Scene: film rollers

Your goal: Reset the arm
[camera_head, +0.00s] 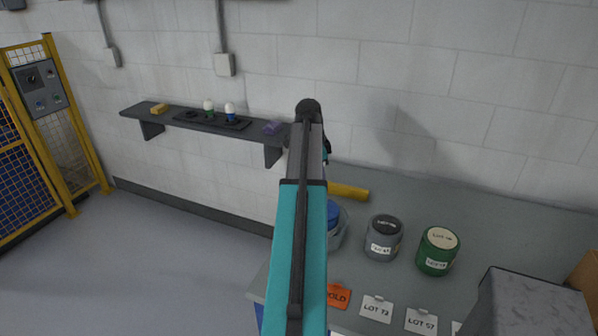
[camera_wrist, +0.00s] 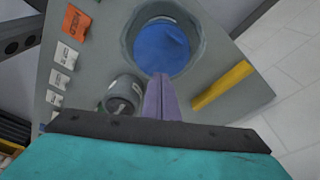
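My arm rises through the middle of the head view, teal below and grey above, with a dark rounded joint at its top. It stands in front of the table's left end and the wall. My gripper's end is mostly hidden behind the arm there. In the wrist view my gripper (camera_wrist: 160,98) shows as two narrow purple-grey fingers pressed together, with nothing visible between them. The fingers point over the table, near a grey bucket (camera_wrist: 130,40) with something blue (camera_wrist: 161,50) inside. I cannot tell their height above the table.
A grey box (camera_head: 530,305) stands front right. A wall shelf (camera_head: 180,122) holds small items. Left floor is clear.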

